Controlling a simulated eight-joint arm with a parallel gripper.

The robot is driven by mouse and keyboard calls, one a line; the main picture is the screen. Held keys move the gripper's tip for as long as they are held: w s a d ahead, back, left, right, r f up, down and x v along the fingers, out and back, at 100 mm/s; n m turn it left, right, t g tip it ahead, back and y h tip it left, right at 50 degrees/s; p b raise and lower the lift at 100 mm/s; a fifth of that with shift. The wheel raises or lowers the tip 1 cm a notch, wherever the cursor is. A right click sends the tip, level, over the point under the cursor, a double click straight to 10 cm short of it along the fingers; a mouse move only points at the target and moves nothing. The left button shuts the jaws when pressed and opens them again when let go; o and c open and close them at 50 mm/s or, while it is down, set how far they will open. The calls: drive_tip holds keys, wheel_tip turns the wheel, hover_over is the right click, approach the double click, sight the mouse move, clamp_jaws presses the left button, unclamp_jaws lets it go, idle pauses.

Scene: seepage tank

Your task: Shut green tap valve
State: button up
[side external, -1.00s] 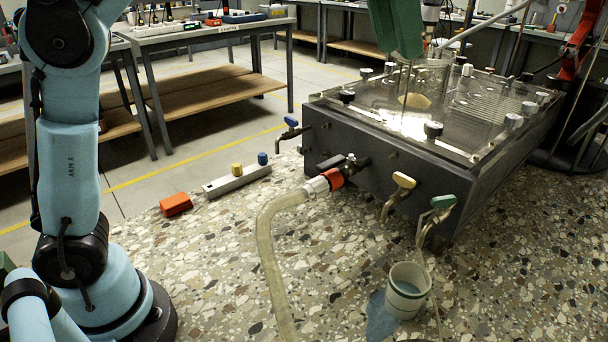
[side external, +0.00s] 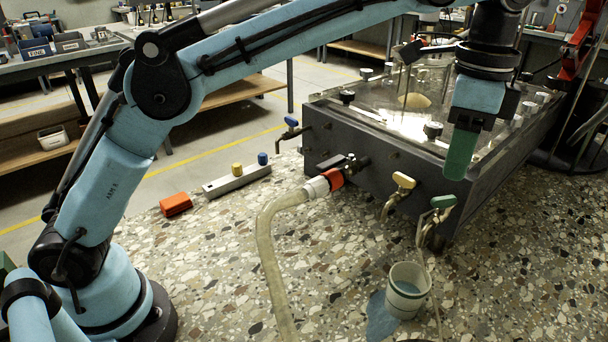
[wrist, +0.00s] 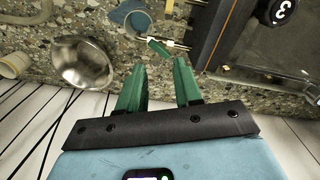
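The green tap valve (side external: 443,202) is a green handle on a metal spout, low on the tank's front side near its right corner. My gripper (side external: 458,168) hangs above and slightly right of that handle in the side view, its green fingers pointing down and apart from it. In the wrist view my gripper (wrist: 160,68) has its two green fingers spread with nothing between them. The green handle (wrist: 159,48) shows just beyond the fingertips there. A thin pale line runs down from the tap beside the bucket; I cannot tell if it is water.
A white bucket (side external: 407,290) stands on the speckled surface below the tap. A yellow tap (side external: 403,181) and a blue tap (side external: 291,122) are farther left on the tank (side external: 372,150). A hose (side external: 264,235) with an orange coupling joins the tank. A metal bowl (wrist: 82,62) shows in the wrist view.

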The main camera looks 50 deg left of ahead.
sight(445, 197)
drive_tip(key=n, duration=0.7)
drive_tip(key=shift+f+n, duration=0.25)
drive_tip(key=shift+n, duration=0.35)
drive_tip(key=shift+f, duration=2.75)
clamp_jaws()
